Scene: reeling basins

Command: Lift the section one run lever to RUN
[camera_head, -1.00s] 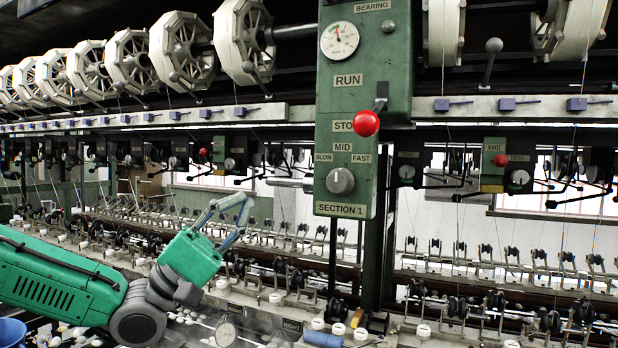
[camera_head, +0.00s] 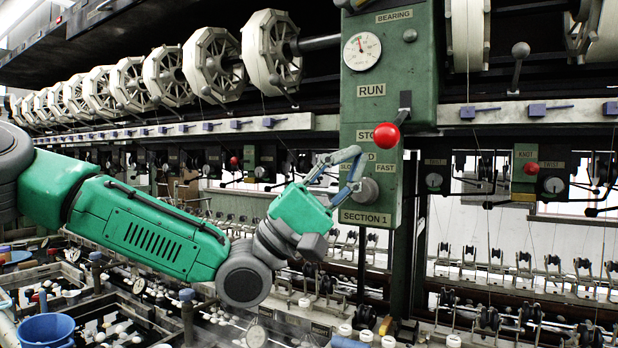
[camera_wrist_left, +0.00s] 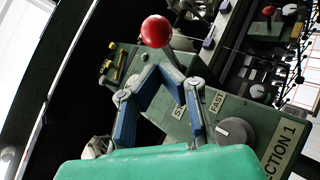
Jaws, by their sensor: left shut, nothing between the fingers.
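The section one run lever has a red ball knob (camera_head: 386,135) on a dark arm. It stands beside the STOP label on the green SECTION 1 panel (camera_head: 362,108), below the RUN label. The red knob also shows at the top of the left wrist view (camera_wrist_left: 156,31). My left gripper (camera_head: 357,165) is shut and empty, just below and left of the knob, in front of the speed dial (camera_head: 368,190). In the left wrist view its blue-grey fingers (camera_wrist_left: 152,65) meet below the knob, with a small gap in the picture. My right gripper is not in view.
A round gauge (camera_head: 361,52) sits above RUN. Another red knob (camera_head: 531,169) is on a small panel at the right. White reels (camera_head: 212,65) line the upper left. A blue bucket (camera_head: 46,330) and basins are at the lower left.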

